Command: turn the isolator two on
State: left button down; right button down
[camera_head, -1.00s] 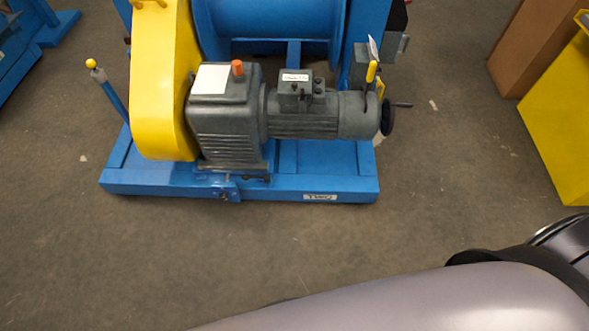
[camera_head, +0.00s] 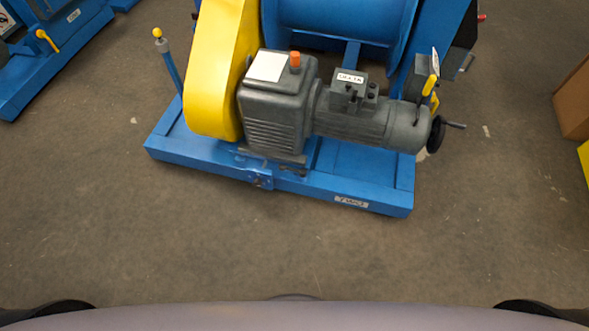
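The machine on the blue base (camera_head: 375,190) carries a plate (camera_head: 351,202) reading "TWO". On it sit a dark grey gearbox and motor (camera_head: 350,125), with a small box labelled "DELTA" on top. A yellow-handled lever (camera_head: 430,86) stands at the motor's right end, beside a black handwheel (camera_head: 437,134). I cannot tell whether either is the isolator. Neither gripper is in view.
A yellow chain guard (camera_head: 220,70) and a blue lever with a yellow knob (camera_head: 157,33) are on the machine's left. Another blue machine (camera_head: 45,80) stands at the far left. A brown box (camera_head: 575,100) is at the right edge. The floor in front is clear.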

aim_at(481, 18)
jog(key=l+z, duration=0.1)
jog(key=l, duration=0.4)
jog(key=l+z, duration=0.1)
jog(key=l, duration=0.4)
jog(key=i+l+z, duration=0.1)
jog(key=l, duration=0.35)
jog(key=i+l+z, duration=0.1)
jog(key=l, duration=0.4)
jog(key=i+l+z, duration=0.1)
jog(key=l, duration=0.35)
jog(key=u, duration=0.5)
jog(key=i+l+u, duration=0.2)
jog(key=u, duration=0.2)
jog(key=i+l+u, duration=0.1)
jog(key=l+u, duration=0.3)
jog(key=i+l+u, duration=0.1)
jog(key=l+u, duration=0.35)
jog(key=j, duration=0.1)
